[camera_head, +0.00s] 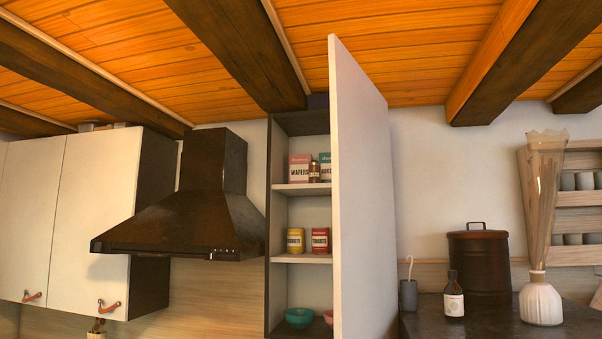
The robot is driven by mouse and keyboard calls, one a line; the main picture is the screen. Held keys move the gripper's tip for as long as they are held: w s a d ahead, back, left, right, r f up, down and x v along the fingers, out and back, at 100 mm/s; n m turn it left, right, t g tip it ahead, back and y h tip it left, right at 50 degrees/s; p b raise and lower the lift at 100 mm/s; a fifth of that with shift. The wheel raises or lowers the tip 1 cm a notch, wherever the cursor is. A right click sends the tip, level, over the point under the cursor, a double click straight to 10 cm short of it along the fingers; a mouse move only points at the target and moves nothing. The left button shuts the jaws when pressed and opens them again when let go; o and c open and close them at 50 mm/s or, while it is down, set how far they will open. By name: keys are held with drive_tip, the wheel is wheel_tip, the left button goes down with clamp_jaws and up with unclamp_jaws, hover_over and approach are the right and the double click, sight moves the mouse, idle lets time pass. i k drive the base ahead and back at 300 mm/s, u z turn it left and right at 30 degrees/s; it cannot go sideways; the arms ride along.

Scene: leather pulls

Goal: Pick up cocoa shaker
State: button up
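A small brown container (314,170) with a label too small to read stands on the upper shelf of the open tall cabinet, between a pink wafers box (299,168) and a teal box (325,167). It looks like the cocoa shaker, though I cannot be sure. It stands upright near the front of the boxes. My gripper is not in view.
The white cabinet door (362,200) stands open at the right of the shelves. Below are a yellow can (296,240), a red can (320,240) and a teal bowl (299,317). A dark range hood (190,215) juts out at the left.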

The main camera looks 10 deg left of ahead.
sight(314, 167)
drive_tip(key=u, duration=2.35)
drive_tip(key=i, duration=1.8)
drive_tip(key=z, duration=2.5)
